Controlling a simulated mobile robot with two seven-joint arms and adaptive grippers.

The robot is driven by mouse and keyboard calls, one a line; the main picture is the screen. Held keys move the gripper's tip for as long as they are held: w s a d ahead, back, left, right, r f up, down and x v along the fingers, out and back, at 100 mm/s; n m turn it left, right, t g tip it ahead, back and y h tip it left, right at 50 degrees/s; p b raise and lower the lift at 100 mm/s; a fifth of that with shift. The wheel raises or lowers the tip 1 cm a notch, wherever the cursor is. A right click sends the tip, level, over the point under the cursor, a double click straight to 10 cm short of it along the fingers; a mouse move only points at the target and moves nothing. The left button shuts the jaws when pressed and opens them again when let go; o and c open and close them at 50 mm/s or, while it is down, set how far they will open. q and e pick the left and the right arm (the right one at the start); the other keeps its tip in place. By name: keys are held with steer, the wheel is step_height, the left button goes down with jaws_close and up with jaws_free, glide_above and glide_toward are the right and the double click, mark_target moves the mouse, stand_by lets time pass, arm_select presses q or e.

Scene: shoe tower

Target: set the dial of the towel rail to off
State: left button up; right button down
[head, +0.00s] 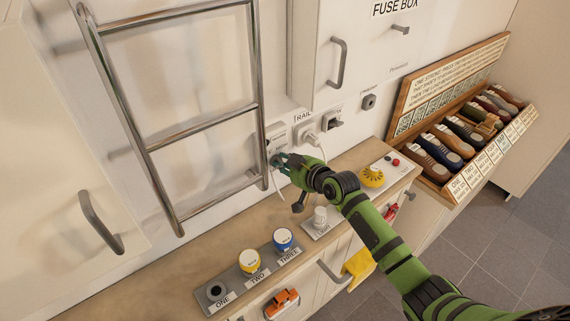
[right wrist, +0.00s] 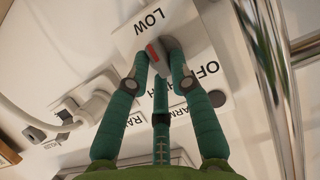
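The chrome towel rail (head: 205,125) is fixed to the wall. Its white control plate (head: 277,133) is beside the rail's right post, partly behind my right gripper (head: 281,161). The right wrist view shows the plate (right wrist: 125,38) with the words LOW and OFF, and another word partly hidden by a finger. The grey dial (right wrist: 171,62) has a red mark, on the side away from OFF. My right gripper's fingers (right wrist: 160,50) are closed in around the dial and appear to touch it from both sides. My left gripper is out of view.
Below is a wooden counter (head: 170,262) with a strip of knobs marked ONE, TWO, THREE (head: 252,275) and a yellow dial (head: 372,177). Plugged sockets (head: 312,137) are right of the plate. A shoe rack (head: 470,130) stands right. Cabinet handles (head: 338,62) stick out.

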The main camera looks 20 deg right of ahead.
steer(key=shift+s+f, duration=0.15)
steer(key=shift+f, duration=0.3)
steer(key=shift+a+f+m+t+y+b, duration=0.2)
steer(key=shift+m+t+y+b, duration=0.85)
steer(key=shift+m+b, duration=2.55)
steer(key=shift+d+f+m+t+y+b, duration=0.1)
steer(key=shift+f+m+t+y+b, duration=0.3)
steer(key=shift+m+y+b, duration=2.2)
steer(key=shift+a+f+m+t+y+b, duration=0.1)
steer(key=shift+f+m+t+y+b, duration=0.35)
steer(key=shift+m+b, duration=4.05)
steer(key=shift+r+m+p, duration=0.25)
steer(key=shift+m+p, duration=0.55)
steer(key=shift+m, duration=0.2)
